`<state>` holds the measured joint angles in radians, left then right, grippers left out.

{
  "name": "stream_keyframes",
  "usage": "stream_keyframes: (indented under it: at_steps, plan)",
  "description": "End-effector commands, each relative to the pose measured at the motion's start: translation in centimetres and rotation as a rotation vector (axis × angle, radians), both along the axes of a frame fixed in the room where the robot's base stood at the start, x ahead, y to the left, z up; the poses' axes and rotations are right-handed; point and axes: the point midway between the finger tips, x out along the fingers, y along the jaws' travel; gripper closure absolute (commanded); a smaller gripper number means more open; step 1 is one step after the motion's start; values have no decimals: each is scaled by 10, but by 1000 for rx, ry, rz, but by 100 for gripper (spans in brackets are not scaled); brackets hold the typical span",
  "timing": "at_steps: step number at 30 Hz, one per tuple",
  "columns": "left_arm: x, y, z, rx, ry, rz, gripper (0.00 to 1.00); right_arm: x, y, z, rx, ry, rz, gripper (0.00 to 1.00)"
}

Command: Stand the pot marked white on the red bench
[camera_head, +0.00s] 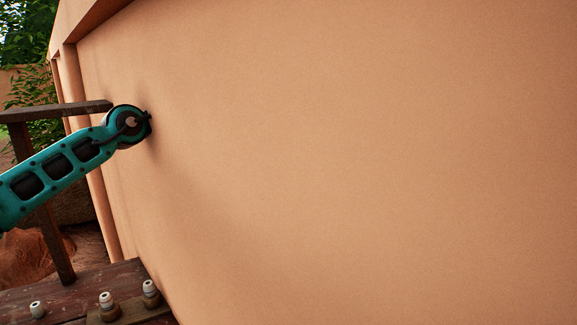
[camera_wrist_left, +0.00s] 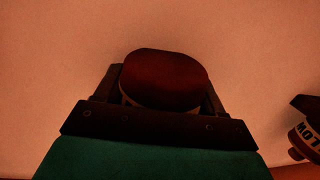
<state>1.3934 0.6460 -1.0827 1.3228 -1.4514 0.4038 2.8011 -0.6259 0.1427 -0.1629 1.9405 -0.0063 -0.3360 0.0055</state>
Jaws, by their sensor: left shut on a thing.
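My left gripper (camera_wrist_left: 163,82) is shut on a rounded, dark reddish-brown thing (camera_wrist_left: 165,68) in the left wrist view. A thin paler band shows at its lower left edge. No mark on it can be read, so I cannot tell whether it is the pot marked white. In the head view my left arm reaches in from the left, close to the wall, and the fingers and held thing are hidden. A worn reddish plank top (camera_head: 72,287) shows at the lower left; I cannot tell whether it is the red bench. My right gripper is not in view.
Small pale-topped pieces stand at the lower left: one (camera_head: 37,309) on the planks, two (camera_head: 106,303) (camera_head: 150,289) on a brown board. A large tan wall (camera_head: 350,150) fills most of the view. A dark wooden post and rail (camera_head: 55,112) stand behind my left arm.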

Motion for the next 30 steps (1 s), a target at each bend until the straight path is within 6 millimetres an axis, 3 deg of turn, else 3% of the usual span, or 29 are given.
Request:
stream_keyframes:
  at_steps: [7,20,30]
  plan:
    - [-14,-9,-28,2,-7,0,68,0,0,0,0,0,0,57]
    - [-27,-15,-51,0,-8,15,68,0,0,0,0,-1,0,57]
    - [-58,-19,-100,-4,2,71,68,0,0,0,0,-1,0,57]
